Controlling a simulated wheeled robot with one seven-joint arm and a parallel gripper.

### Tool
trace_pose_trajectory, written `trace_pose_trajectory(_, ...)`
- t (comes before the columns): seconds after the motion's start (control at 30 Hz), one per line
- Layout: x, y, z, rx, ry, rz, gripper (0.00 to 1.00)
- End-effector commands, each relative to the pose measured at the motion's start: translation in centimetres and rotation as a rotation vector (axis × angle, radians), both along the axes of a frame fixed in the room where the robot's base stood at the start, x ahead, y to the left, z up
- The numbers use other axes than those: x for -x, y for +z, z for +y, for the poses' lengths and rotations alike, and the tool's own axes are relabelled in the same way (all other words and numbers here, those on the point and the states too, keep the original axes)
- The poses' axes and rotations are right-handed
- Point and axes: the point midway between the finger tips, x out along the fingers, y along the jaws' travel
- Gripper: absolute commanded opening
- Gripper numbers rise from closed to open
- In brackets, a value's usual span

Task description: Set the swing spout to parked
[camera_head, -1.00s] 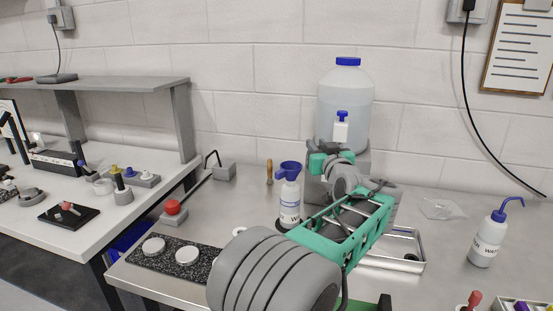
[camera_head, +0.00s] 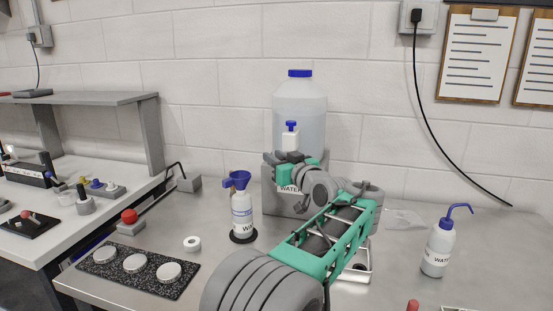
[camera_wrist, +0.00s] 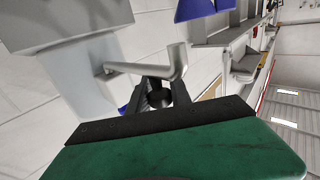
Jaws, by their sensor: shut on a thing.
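The swing spout (camera_wrist: 145,69) is a grey bent pipe in the wrist view, running from left to an upturned elbow. My gripper (camera_wrist: 163,88) has its dark fingers at the spout near the elbow and is shut on it. In the head view my arm hides most of the spout and the fingertips. Behind the arm stands a large translucent water container (camera_head: 300,100) with a blue lid, on a grey stand (camera_head: 270,198) with a partly hidden label. A white part with a blue top (camera_head: 291,137) shows in front of the container.
A white bottle with a blue funnel (camera_head: 241,210) stands on a dark disc left of my arm. A wash bottle (camera_head: 438,245) stands at right. A dark speckled mat (camera_head: 133,278) with white discs, a red knob (camera_head: 129,216) and a white ring (camera_head: 192,243) lie at left.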

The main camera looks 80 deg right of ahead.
Motion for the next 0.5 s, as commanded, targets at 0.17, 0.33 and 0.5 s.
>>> trace_pose_trajectory(0.17, -0.04, 0.26, -0.05, 0.005, -0.002, 0.000, 0.30)
trace_pose_trajectory(0.33, -0.04, 0.19, -0.02, 0.004, -0.001, 0.000, 0.44)
trace_pose_trajectory(0.5, 0.02, 0.14, 0.00, 0.003, -0.001, 0.000, 0.46)
